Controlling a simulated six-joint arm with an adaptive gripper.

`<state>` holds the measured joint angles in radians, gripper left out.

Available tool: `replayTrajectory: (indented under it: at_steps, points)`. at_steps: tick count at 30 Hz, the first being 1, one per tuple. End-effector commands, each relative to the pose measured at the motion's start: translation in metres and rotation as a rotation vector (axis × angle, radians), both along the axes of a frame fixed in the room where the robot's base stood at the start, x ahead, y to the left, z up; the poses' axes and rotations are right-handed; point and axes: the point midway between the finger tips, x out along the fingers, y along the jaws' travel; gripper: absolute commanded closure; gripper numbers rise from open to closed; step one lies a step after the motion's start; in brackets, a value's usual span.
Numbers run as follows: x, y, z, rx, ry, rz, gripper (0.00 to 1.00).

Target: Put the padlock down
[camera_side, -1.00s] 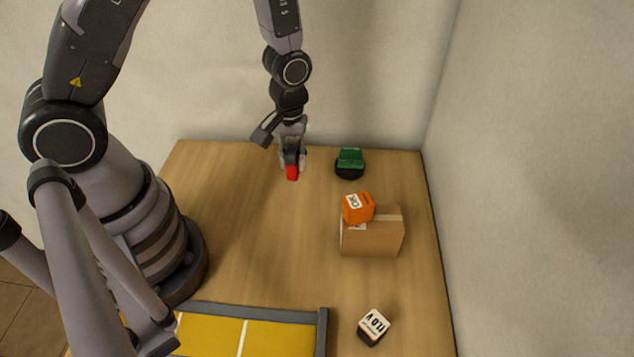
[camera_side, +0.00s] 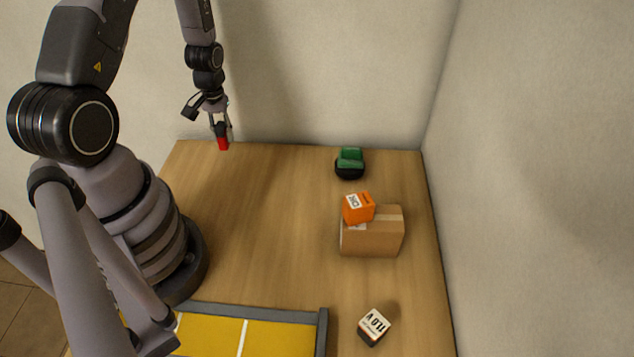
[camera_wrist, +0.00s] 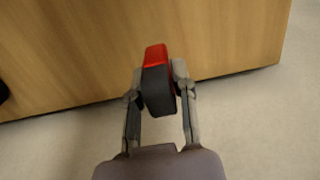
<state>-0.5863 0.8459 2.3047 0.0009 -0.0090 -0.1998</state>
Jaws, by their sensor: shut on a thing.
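The padlock (camera_side: 223,144) shows as a small red block below my fingers in the side view. In the wrist view the padlock (camera_wrist: 157,82) has a red end and a dark grey part, and it sits between my two fingers. My gripper (camera_side: 220,128) is shut on it near the table's far left edge. In the wrist view my gripper (camera_wrist: 160,88) has a finger on each side of the dark part. The padlock appears held above the table; the exact height is hard to tell. Its shackle cannot be made out.
The wooden table (camera_side: 260,210) is bare in its middle and left. At the right stand a green and black object (camera_side: 350,163), a cardboard box (camera_side: 373,238) with an orange block (camera_side: 358,208) on it, and a white-topped block (camera_side: 374,326). A grey-framed yellow tray (camera_side: 280,338) lies in front.

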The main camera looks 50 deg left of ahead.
Motion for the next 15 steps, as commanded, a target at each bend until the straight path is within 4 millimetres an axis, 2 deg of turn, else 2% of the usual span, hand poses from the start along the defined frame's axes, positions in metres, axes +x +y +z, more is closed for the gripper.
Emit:
replayTrajectory:
  at_steps: [7, 15]
  points:
    - [0.000, -0.001, -0.034, -0.002, 0.002, 0.000, 1.00]
    - [0.000, 0.000, -0.038, 0.000, -0.001, 0.000, 1.00]
